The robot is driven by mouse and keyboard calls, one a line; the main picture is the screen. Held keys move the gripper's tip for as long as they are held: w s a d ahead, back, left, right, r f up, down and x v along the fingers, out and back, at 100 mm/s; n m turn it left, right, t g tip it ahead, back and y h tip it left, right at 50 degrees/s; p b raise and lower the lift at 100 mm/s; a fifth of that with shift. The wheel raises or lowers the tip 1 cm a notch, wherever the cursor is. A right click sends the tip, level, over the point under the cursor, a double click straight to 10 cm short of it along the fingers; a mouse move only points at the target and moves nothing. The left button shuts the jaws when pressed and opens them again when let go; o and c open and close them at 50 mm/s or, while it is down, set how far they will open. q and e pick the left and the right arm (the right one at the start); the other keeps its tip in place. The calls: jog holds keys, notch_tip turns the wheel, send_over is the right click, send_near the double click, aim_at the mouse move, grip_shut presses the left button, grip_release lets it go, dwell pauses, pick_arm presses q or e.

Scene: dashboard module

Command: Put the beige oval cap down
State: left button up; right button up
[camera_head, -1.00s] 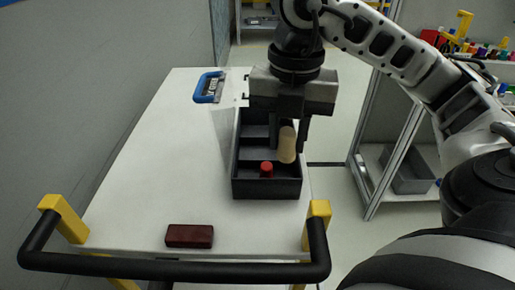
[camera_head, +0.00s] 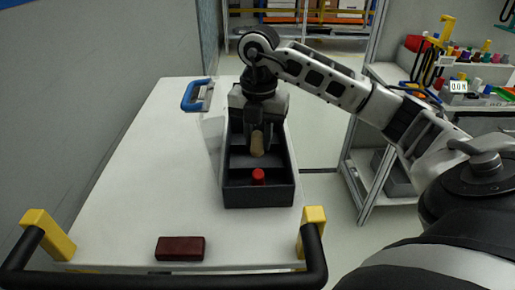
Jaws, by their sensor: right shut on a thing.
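The beige oval cap (camera_head: 257,143) is held upright between the fingers of my right gripper (camera_head: 257,135). The gripper is shut on it, over the dark divided tray (camera_head: 258,194) on the white cart top. The cap appears over the middle part of the tray, behind the front compartment. I cannot tell whether it touches the tray floor. A red cap (camera_head: 258,176) stands in the tray's front compartment. My left gripper is not in view.
A dark red block (camera_head: 180,248) lies near the cart's front edge. A blue-handled tool (camera_head: 195,95) lies at the back, left of the tray. The cart's left half (camera_head: 150,170) is clear. A shelf with colourful items (camera_head: 470,75) stands at the right.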

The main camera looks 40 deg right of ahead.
aim_at(258, 149)
jog(key=shift+w+d+f, duration=0.1)
jog(key=shift+w+f, duration=0.1)
jog(key=shift+f, duration=0.15)
jog(key=shift+w+d+f, duration=0.1)
jog(key=shift+w+f, duration=0.05)
jog(key=shift+f, duration=1.5)
jog(key=shift+f, duration=0.15)
jog(key=o, duration=0.9)
jog(key=shift+o, duration=0.2)
notch_tip(258, 149, up, 12)
jog(key=shift+r+p, duration=0.2)
jog(key=shift+p, duration=0.8)
